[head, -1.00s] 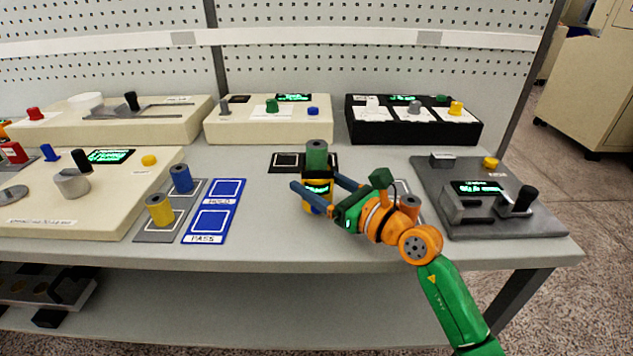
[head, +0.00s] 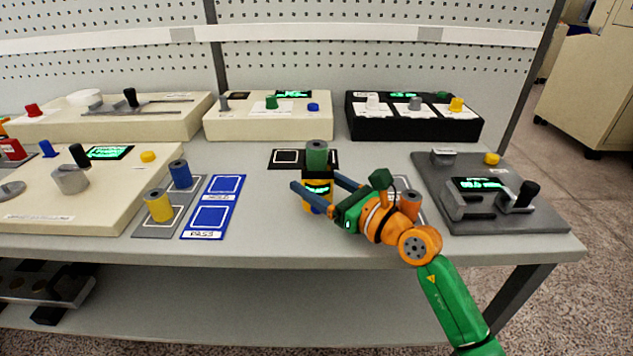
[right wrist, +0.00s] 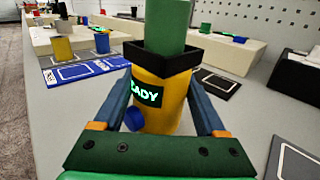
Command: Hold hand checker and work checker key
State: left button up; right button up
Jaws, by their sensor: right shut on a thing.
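The hand checker (head: 318,187) is a yellow body with a black collar, a green lit display and a blue key low on its side. A green spindle (head: 317,155) stands upright in its top. In the right wrist view the yellow checker body (right wrist: 170,115) sits between the fingers and its display ends in "ADY". The blue key (right wrist: 133,118) shows at its left side, beside the left finger. My right gripper (head: 330,192) is shut on the checker body, with a blue-grey finger on either side. The checker is upright over the bench. My left gripper is not in view.
A black mat with white squares (head: 285,158) lies behind the checker. Blue HOLD and PASS pads (head: 209,216) lie left, beside a grey tray with yellow (head: 158,205) and blue (head: 180,174) spindles. A grey device (head: 487,220) stands right. Cream and black consoles line the back.

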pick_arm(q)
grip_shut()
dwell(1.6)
